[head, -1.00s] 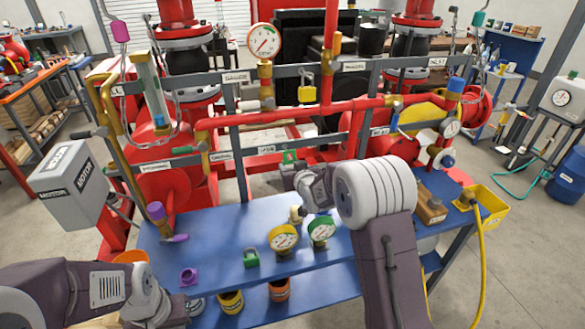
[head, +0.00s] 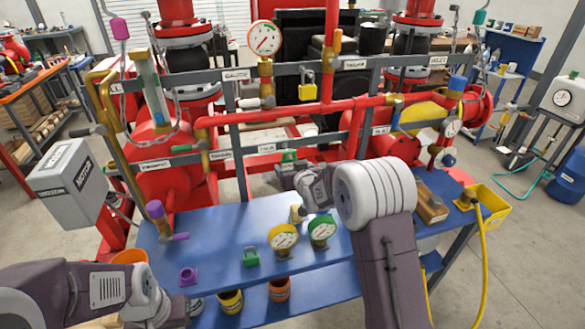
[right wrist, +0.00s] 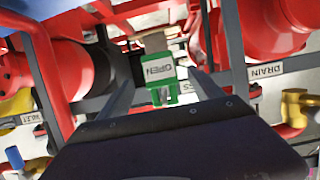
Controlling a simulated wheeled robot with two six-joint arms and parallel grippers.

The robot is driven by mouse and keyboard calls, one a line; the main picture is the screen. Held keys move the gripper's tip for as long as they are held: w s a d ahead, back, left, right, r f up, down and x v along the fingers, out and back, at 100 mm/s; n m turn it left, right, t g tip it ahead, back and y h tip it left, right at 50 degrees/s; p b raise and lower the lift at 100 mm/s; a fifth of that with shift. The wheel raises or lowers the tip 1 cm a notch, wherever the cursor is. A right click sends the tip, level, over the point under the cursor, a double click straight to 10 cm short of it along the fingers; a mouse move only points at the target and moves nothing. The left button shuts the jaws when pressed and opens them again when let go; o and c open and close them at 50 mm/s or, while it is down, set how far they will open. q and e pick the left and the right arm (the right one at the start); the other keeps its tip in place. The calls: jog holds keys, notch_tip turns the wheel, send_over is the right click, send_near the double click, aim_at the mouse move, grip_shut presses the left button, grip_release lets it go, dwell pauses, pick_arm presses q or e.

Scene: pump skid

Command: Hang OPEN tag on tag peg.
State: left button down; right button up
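The green OPEN tag (right wrist: 160,72) with a white label shows in the right wrist view, in front of the skid's grey rail. It also shows in the head view as a small green shape (head: 288,157) just beyond my right gripper (head: 287,172). In the right wrist view, the two fingers of my right gripper (right wrist: 164,76) stand apart on either side of the tag, with a gap visible on each side. The tag peg is hidden; I cannot tell whether the tag hangs on it.
Red pipes (head: 290,114) and grey rails with labels stand close around the right gripper. The blue table (head: 215,229) below holds two gauges (head: 283,237), a green part (head: 250,256) and a purple part (head: 188,276). A yellow bin (head: 487,210) is at the right.

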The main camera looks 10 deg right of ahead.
jog(key=shift+s, duration=0.1)
jog(key=b+v, duration=0.1)
jog(key=v, duration=0.7)
jog(key=shift+s, duration=0.4)
jog(key=shift+r, duration=0.15)
